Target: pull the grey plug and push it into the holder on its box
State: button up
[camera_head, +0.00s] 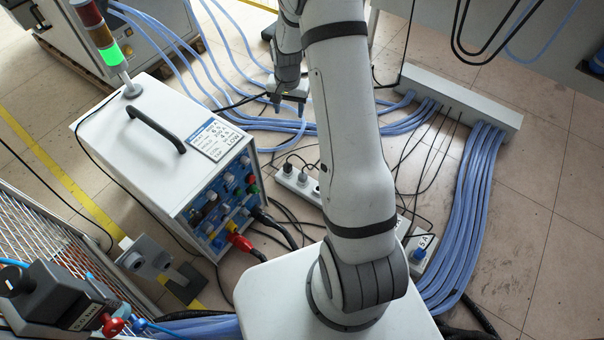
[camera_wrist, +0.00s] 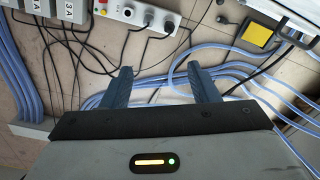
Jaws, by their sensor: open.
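My gripper (camera_head: 289,106) is open and empty, low over blue hoses beyond the power strip. In the wrist view its two dark fingers (camera_wrist: 160,72) are spread with nothing between them. A white power strip (camera_wrist: 135,8) lies at the top of that view, apart from the fingers. Grey labelled boxes (camera_wrist: 72,10) stand at the top left, partly cut off. A holder cannot be made out on them. In the head view my arm hides part of the strip (camera_head: 297,182).
Blue hoses (camera_head: 478,200) run along the right to a long grey manifold (camera_head: 455,100). Loose black cables cross the floor. Bare floor (camera_head: 565,220) shows at far right.

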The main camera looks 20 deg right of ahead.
jog(key=w+d+f+m+b, duration=0.1)
jog(key=w+d+f, duration=0.1)
jog(key=f, duration=0.6)
jog(key=w+d+f+m+b, duration=0.1)
jog(key=f, duration=0.8)
jog(key=m+b, duration=0.2)
jog(key=m, duration=0.1)
send_over(303, 173)
jog(key=shift+g, duration=0.3)
jog(key=f, duration=1.7)
jog(key=shift+w+f, duration=0.1)
jog(key=shift+w, duration=0.1)
notch_tip(303, 173, down, 9)
jog(key=b, duration=0.6)
jog(key=shift+s+b, duration=0.1)
jog(key=shift+b, duration=0.4)
jog(key=shift+c, duration=0.5)
grip_shut()
